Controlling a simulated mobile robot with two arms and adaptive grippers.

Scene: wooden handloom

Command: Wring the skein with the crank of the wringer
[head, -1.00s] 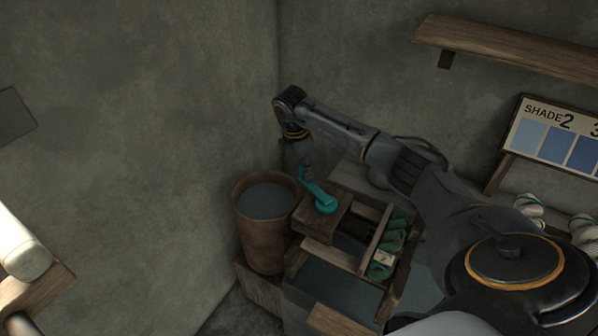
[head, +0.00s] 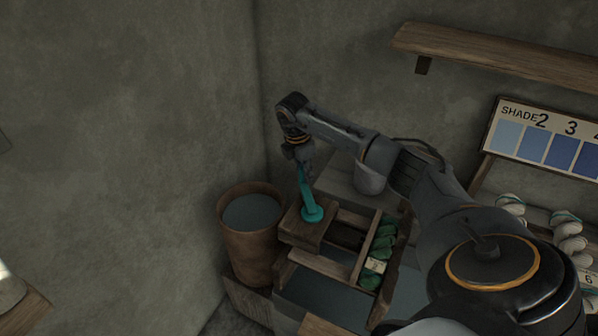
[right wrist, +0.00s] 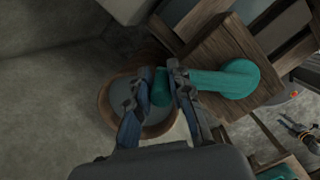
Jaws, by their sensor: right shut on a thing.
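The teal crank (head: 306,190) rises from its round hub on the wooden block of the wringer (head: 295,232). In the right wrist view the crank (right wrist: 222,82) runs leftward from its hub to a grip end between my fingers. My right gripper (head: 301,160) is shut on that grip end; its fingertips (right wrist: 168,82) lie on either side of it. I cannot make out a skein in the wringer. Dark green bundles (head: 381,240) lie in a wooden rack beside it. My left gripper is not in view.
A brown bucket of bluish liquid (head: 223,230) stands close to the left of the wringer, near the wall. A shade chart (head: 540,140) and pale skeins (head: 567,228) are at right. A wooden shelf (head: 500,58) is on the wall above.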

